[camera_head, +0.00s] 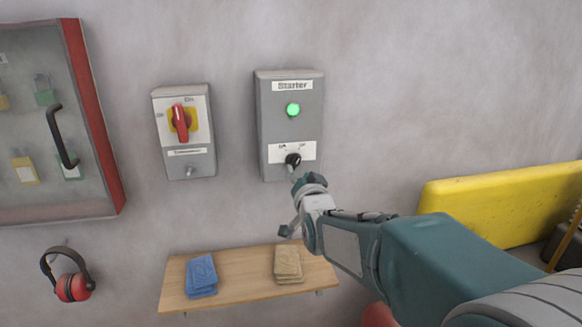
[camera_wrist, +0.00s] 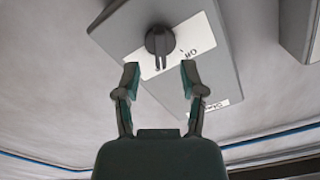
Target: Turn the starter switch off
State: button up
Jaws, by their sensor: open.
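The starter box (camera_head: 263,125) is a grey box on the wall, labelled "Starter", with a lit green lamp (camera_head: 293,110). Its black rotary switch (camera_head: 292,160) sits on a white plate low on the box. In the wrist view the switch (camera_wrist: 159,42) lies just beyond and between my fingertips, and the plate lettering is partly legible. My gripper (camera_head: 301,181) is open, just below the switch in the head view. In the wrist view my gripper (camera_wrist: 159,75) has its two fingers spread, with nothing between them. I cannot tell whether a finger touches the box.
A grey isolator box (camera_head: 200,160) with a red handle hangs left of the starter. A wooden shelf (camera_head: 235,279) with blue and tan cloths is below. A red-framed cabinet (camera_head: 92,110) is at left, ear defenders (camera_head: 72,285) below it. A yellow panel (camera_head: 500,208) stands right.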

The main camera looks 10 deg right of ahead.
aim_at(295, 166)
jog(key=shift+w, duration=2.15)
grip_shut()
